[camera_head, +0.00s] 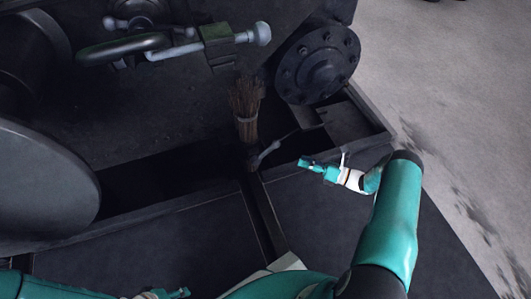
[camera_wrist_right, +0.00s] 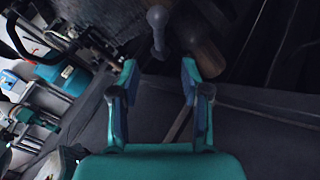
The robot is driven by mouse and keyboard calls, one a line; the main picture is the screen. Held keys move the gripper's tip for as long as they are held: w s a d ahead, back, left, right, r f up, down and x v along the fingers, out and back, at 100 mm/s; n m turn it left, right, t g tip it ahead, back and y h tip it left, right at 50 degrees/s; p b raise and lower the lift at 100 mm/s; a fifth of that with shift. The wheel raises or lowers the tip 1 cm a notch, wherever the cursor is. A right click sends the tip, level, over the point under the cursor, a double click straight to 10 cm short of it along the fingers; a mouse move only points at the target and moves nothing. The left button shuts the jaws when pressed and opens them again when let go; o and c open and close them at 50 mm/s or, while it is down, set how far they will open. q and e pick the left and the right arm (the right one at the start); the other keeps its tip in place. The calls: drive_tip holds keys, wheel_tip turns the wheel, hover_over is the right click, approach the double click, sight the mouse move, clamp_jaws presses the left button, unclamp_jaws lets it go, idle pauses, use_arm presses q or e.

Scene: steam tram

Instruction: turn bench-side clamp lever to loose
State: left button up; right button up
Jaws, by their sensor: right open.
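A small grey lever with a rounded end (camera_head: 264,154) sits low by the dark ledge, beside the brush; I take it for the clamp lever. It also seems to show in the right wrist view as a grey ball-ended lever (camera_wrist_right: 157,25), just beyond the fingertips. My right gripper (camera_head: 306,164) is to the right of the lever in the head view, apart from it. In the right wrist view its fingers (camera_wrist_right: 160,76) are open with nothing between them. My left gripper (camera_head: 172,294) shows only in part at the bottom edge, and its jaws are unclear.
A straw brush (camera_head: 246,103) stands upright behind the lever; its brown handle (camera_wrist_right: 200,48) seems to show in the right wrist view. A flanged dark wheel (camera_head: 319,64) is at the upper right. A grey handle with a knob (camera_head: 262,34) is above. Pale floor lies right.

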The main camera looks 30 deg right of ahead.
drive_tip(key=b+x, duration=0.3)
drive_tip(key=x, duration=1.1)
drive_tip(key=shift+w+a, duration=0.2)
drive_tip(key=shift+w, duration=0.05)
drive_tip(key=shift+c, duration=0.4)
clamp_jaws()
drive_tip(key=shift+a, duration=0.25)
drive_tip(key=shift+d, duration=0.15)
